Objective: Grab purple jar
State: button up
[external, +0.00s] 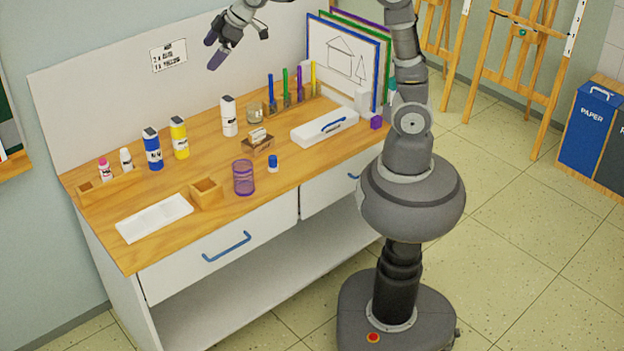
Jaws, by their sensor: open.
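A purple, see-through cylinder (243,177), which looks like the purple jar, stands upright near the front edge of the wooden worktop (225,215). My gripper (240,46) is at the top of the external view, raised well above the worktop near the back panel. Its fingers are spread apart with nothing between them. It is far from the purple jar and does not touch it.
A small blue jar (273,164) stands just right of the purple jar, and a wooden box (206,192) to its left. A white tray (155,217) lies at the front left. Blue (153,150), yellow (180,138) and white (229,117) bottles stand behind. A white case (325,127) lies right.

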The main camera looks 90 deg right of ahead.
jog(key=s+r+m+t, duration=0.1)
jog(key=s+r+t, duration=0.1)
jog(key=r, duration=0.5)
jog(key=s+a+r+m+t+b, duration=0.1)
jog(key=s+r+t, duration=0.1)
jog(key=r, duration=0.5)
jog(key=shift+s+a+r, duration=0.15)
jog(key=shift+s+r, duration=0.25)
jog(key=s+r+m+t, duration=0.1)
jog(key=s+r, duration=0.1)
jog(key=r, duration=0.2)
jog(key=s+r+t+b, duration=0.1)
jog(key=s+r, duration=0.2)
jog(key=r, duration=0.1)
jog(key=s+a+r+m+t, duration=0.1)
jog(key=s+r, duration=0.2)
jog(key=r, duration=0.1)
jog(key=shift+s+r+m+t, duration=0.25)
jog(key=shift+m+t, duration=0.05)
jog(key=shift+t, duration=0.1)
jog(key=shift+c, duration=0.3)
jog(key=shift+w+f, duration=0.1)
